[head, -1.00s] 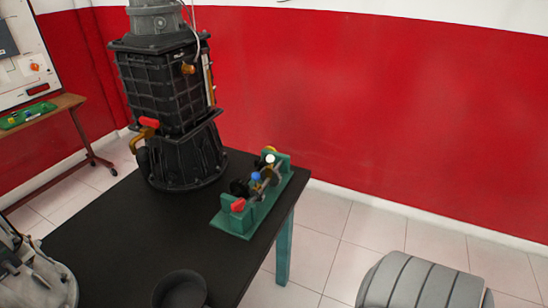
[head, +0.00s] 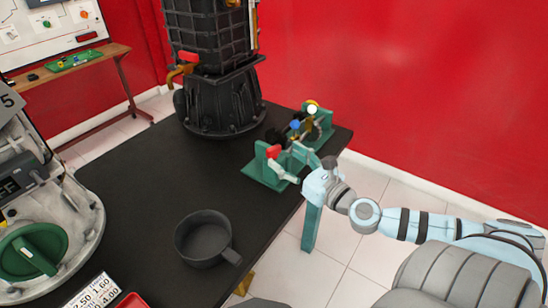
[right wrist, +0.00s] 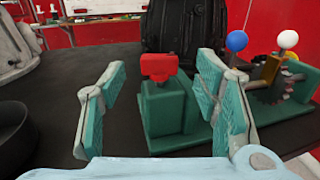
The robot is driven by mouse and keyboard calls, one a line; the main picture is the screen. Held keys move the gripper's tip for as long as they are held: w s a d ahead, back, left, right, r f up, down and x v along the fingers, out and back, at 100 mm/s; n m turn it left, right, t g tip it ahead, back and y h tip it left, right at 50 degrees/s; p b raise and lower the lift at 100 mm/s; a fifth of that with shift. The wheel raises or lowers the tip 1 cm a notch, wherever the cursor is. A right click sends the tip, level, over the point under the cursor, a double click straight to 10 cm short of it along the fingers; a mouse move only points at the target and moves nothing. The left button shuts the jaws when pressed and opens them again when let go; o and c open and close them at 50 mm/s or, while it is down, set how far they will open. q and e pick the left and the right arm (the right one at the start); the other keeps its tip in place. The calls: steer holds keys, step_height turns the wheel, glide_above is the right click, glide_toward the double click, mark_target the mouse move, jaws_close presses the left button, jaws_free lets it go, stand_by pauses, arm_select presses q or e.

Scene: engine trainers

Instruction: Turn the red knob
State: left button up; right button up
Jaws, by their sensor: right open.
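A small red knob (head: 274,152) sits on one end of a green stand (head: 262,177) on the black table. It also shows in the right wrist view (right wrist: 158,66), facing me on a green block. My right gripper (head: 287,161) is at that end of the stand. In the right wrist view my right gripper (right wrist: 161,68) is open, with one finger on each side of the knob's line and nothing between the pads. The knob appears just beyond the fingertips; I cannot tell the exact gap. My left gripper is out of view.
Blue (right wrist: 236,41) and white (right wrist: 288,39) balls rise from the stand, right of the knob. A tall black gearbox (head: 222,103) stands behind. A dark pot (head: 205,240) sits on the table (head: 170,185). A grey machine (head: 60,190) is at the left.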

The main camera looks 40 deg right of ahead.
mark_target(275, 150)
steer(key=w+p, duration=0.1)
steer(key=w, duration=0.2)
steer(key=w+p, duration=0.1)
steer(key=shift+w+r+p, duration=0.25)
steer(key=shift+p, duration=0.1)
steer(key=shift+w+a+f+p, duration=0.2)
steer(key=shift+w+p, duration=0.25)
steer(key=shift+w, duration=0.2)
steer(key=c, duration=1.2)
